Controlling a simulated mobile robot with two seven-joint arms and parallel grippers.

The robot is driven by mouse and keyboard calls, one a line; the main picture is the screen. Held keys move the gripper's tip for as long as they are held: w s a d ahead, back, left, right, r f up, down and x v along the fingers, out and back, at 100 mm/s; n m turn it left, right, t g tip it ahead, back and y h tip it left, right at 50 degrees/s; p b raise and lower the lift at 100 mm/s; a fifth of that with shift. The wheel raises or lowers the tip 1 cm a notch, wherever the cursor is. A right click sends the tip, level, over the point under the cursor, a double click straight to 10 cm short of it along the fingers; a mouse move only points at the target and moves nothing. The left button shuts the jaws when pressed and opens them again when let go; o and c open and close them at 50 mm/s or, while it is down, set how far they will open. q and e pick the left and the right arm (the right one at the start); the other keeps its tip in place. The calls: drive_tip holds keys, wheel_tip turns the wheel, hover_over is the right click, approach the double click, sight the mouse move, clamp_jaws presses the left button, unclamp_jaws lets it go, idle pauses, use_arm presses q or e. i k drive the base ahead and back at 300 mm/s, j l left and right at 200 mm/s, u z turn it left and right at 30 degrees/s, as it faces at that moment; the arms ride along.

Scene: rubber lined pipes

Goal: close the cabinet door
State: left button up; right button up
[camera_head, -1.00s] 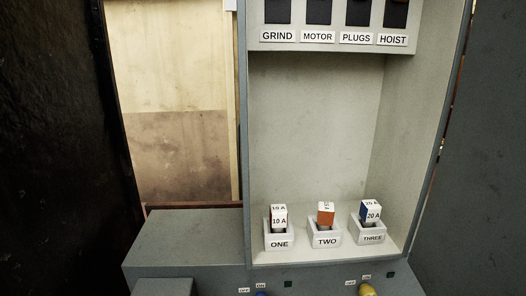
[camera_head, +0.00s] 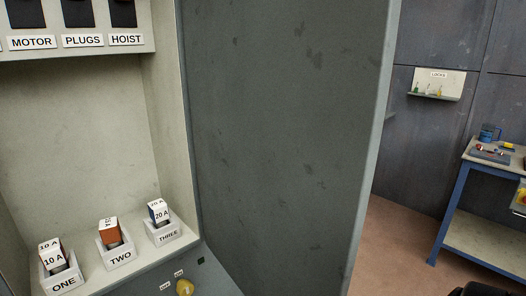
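The cabinet (camera_head: 68,135) stands open at the left of the head view, with its pale inside showing. Its grey door (camera_head: 285,130) stands swung wide open to the right of the opening, hinged along the cabinet's right side. The door's free edge (camera_head: 376,150) is toward the middle right of the picture.
Labelled fuses sit in holders ONE (camera_head: 62,277), TWO (camera_head: 117,253) and THREE (camera_head: 163,233) inside. A yellow knob (camera_head: 185,287) is below them. A blue-legged workbench (camera_head: 480,215) stands at right. A LOCKS shelf (camera_head: 437,84) hangs behind. Brown floor (camera_head: 395,245) is clear between door and bench.

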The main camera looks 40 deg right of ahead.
sight(288, 99)
drive_tip(key=k+l, duration=0.1)
drive_tip(key=l, duration=0.35)
drive_tip(key=k+l, duration=0.1)
drive_tip(key=l, duration=0.3)
drive_tip(key=k+l, duration=0.1)
drive_tip(key=l, duration=0.35)
drive_tip(key=u, duration=0.05)
